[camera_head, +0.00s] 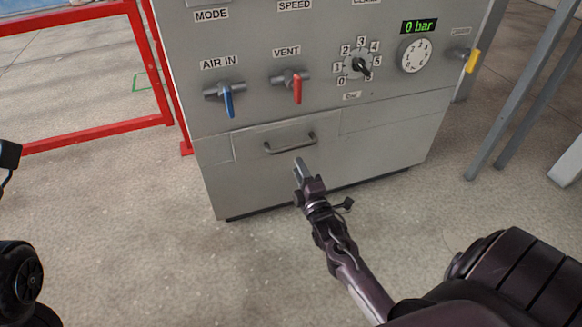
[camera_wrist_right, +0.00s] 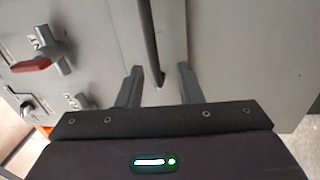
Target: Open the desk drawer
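The drawer (camera_head: 250,143) is a grey panel low in the grey control cabinet, and its front looks flush with the cabinet face. Its dark bar handle (camera_head: 290,144) runs across the front. My right gripper (camera_head: 300,165) is just below the handle in the head view. In the right wrist view the gripper (camera_wrist_right: 158,82) is open, with its two fingers apart. The end of the handle (camera_wrist_right: 150,45) shows between and ahead of the fingers there; I cannot tell whether they touch it. My left gripper is not clearly visible; only dark arm parts show at the left edge.
Above the drawer are a blue AIR IN valve (camera_head: 228,98), a red VENT valve (camera_head: 297,88), a black dial (camera_head: 358,65) and a gauge reading 0 bar (camera_head: 415,55). A red rail (camera_head: 90,135) stands left. Grey legs (camera_head: 520,100) stand right. The floor in front is clear.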

